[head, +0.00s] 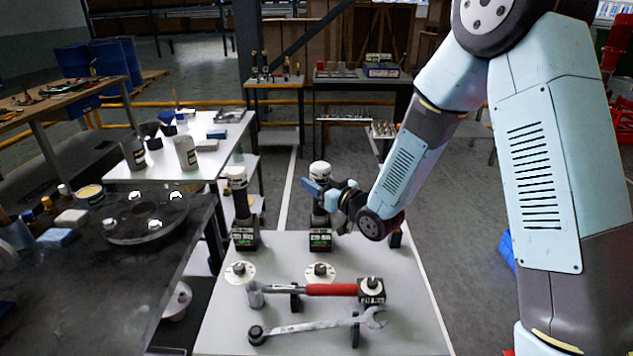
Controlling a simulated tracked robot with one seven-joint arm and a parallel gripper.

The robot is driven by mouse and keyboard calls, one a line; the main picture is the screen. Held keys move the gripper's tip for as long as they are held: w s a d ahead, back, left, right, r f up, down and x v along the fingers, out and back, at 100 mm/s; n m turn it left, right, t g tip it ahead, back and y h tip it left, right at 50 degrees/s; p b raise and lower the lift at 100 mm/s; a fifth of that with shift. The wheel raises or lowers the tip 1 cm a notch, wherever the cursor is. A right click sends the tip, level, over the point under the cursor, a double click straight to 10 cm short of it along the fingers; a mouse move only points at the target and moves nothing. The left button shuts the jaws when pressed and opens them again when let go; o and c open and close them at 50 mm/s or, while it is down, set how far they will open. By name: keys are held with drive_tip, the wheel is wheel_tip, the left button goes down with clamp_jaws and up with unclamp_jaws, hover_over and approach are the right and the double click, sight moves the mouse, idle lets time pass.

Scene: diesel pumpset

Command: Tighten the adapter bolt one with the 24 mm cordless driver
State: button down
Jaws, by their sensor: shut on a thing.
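Two upright black cordless drivers with white tops stand at the far side of the grey tool table. My gripper (327,194) is at the right-hand driver (320,172), shut on its body. That driver is upright, its black base over the table; I cannot tell if it touches. The left driver (239,196) stands apart, free of my gripper. The size labels are too small to read, so I cannot tell which is 24 mm. A round dark flange (145,222) with several bright bolt heads lies on the dark bench at left; I cannot tell which is adapter bolt one.
On the tool table (420,325) lie a red-handled torque wrench (330,289), a combination spanner (315,326) and sockets on round white discs (240,272). A white table (125,172) with cups stands behind the dark bench (110,290). A dark block shows partly behind my arm.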

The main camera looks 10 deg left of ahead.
drive_tip(key=shift+f, duration=0.55)
drive_tip(key=shift+c, duration=2.3)
unclamp_jaws()
